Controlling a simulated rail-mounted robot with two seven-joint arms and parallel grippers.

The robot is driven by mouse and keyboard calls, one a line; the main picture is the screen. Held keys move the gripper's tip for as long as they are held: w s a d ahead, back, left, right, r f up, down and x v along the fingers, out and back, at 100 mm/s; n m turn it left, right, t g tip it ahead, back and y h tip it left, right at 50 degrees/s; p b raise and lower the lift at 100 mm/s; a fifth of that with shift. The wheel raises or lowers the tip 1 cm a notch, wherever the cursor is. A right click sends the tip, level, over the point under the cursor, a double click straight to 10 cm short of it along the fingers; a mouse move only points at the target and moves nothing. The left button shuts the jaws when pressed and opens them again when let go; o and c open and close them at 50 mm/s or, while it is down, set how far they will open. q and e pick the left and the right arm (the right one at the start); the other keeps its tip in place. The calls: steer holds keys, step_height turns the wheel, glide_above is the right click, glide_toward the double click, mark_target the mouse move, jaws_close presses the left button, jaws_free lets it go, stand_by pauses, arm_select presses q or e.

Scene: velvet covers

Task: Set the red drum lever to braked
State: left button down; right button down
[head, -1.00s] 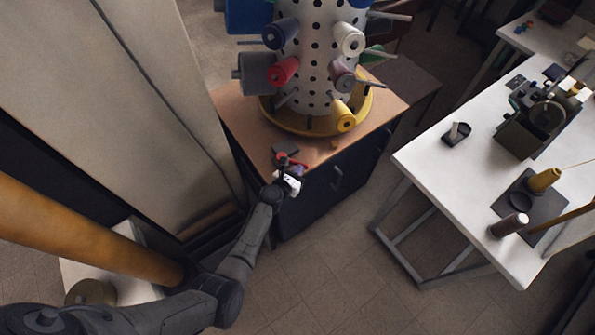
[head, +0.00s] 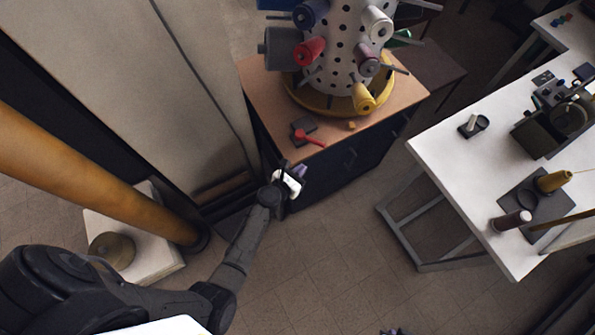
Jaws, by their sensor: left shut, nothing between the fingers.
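The red lever (head: 311,138) sits on a small dark base (head: 301,125) on the wooden cabinet top, near its front edge. Its arm points right and slightly toward me. The perforated white drum (head: 342,48) with its yellow base ring (head: 318,104) stands behind it. My left gripper (head: 300,171) is shut and empty, just off the cabinet's front edge, below the lever in the picture and apart from it. A small dark piece at the bottom edge (head: 395,331) may be my right gripper; too little shows to tell its state.
Colored spools, such as a red one (head: 309,50), stick out from the drum. A small yellow-brown block (head: 351,125) lies right of the lever. A white table (head: 448,160) with a machine (head: 552,122) stands at right. A tan panel (head: 130,75) rises at left. Floor between is clear.

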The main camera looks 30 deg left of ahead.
arm_select(q)
steer(key=shift+d+v, duration=0.2)
steer(key=shift+v, duration=0.8)
